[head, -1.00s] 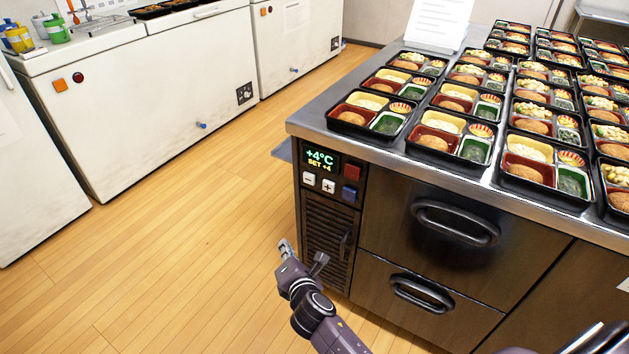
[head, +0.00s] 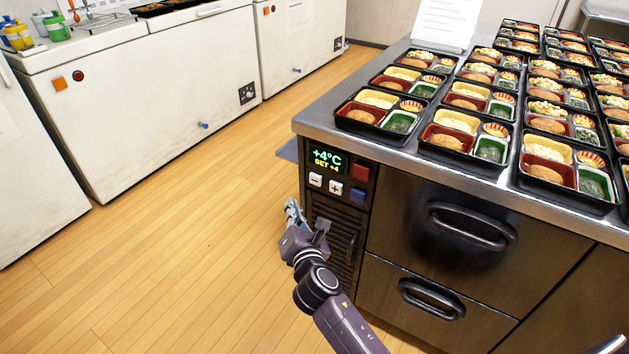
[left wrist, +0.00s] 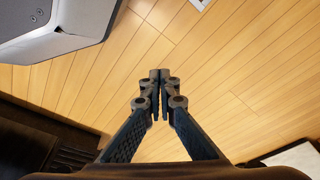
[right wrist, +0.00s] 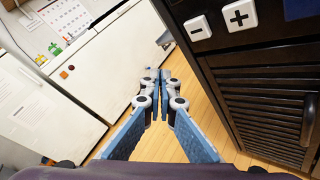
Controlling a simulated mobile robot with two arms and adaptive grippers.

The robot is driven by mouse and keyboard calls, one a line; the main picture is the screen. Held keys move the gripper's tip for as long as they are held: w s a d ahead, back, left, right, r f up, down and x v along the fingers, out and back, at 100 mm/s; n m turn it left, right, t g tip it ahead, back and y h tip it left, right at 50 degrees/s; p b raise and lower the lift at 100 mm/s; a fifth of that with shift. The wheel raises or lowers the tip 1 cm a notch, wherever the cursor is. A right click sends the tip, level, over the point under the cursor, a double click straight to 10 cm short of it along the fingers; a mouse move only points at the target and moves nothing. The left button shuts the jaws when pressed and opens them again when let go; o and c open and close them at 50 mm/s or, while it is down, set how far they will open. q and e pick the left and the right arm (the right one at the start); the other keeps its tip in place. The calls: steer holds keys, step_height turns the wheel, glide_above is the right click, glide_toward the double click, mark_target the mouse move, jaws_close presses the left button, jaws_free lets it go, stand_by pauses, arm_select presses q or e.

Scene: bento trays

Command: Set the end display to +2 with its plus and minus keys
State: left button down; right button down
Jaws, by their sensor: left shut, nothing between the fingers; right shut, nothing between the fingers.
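The end display (head: 327,160) on the counter's end panel reads +4°C with SET +4 beneath it. Below it are the white minus key (head: 315,180) and the white plus key (head: 335,187). Both show large in the right wrist view, minus (right wrist: 197,28) and plus (right wrist: 239,14). My right gripper (head: 292,210) is shut and empty, just below and left of the keys, touching neither as far as I can see. Its closed fingertips (right wrist: 161,75) point past the panel's left side. My left gripper (left wrist: 160,75) is shut and empty over the wooden floor, outside the head view.
Beside the keys are a red button (head: 360,173) and a blue button (head: 357,195). A vent grille (head: 330,235) and drawer handles (head: 470,226) lie below and right. Filled bento trays (head: 380,113) cover the steel top. Open floor (head: 190,240) lies left.

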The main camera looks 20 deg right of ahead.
mark_target(316, 179)
arm_select(q)
steer(key=shift+s+a+f, duration=0.1)
steer(key=shift+s+f, duration=0.5)
steer(key=shift+f, duration=0.3)
arm_select(e)
steer(key=w+d, duration=0.4)
steer(key=d, duration=0.2)
steer(key=shift+w, duration=0.35)
arm_select(q)
steer(key=shift+w+r, duration=0.25)
steer(key=shift+w, duration=0.15)
steer(key=shift+s+f, duration=0.15)
steer(key=shift+s, duration=0.05)
steer(key=shift+w+f+p, duration=0.1)
steer(key=shift+f+p, duration=0.2)
steer(key=shift+p, duration=0.1)
arm_select(e)
steer(key=shift+w+d, duration=0.35)
steer(key=shift+d, duration=0.1)
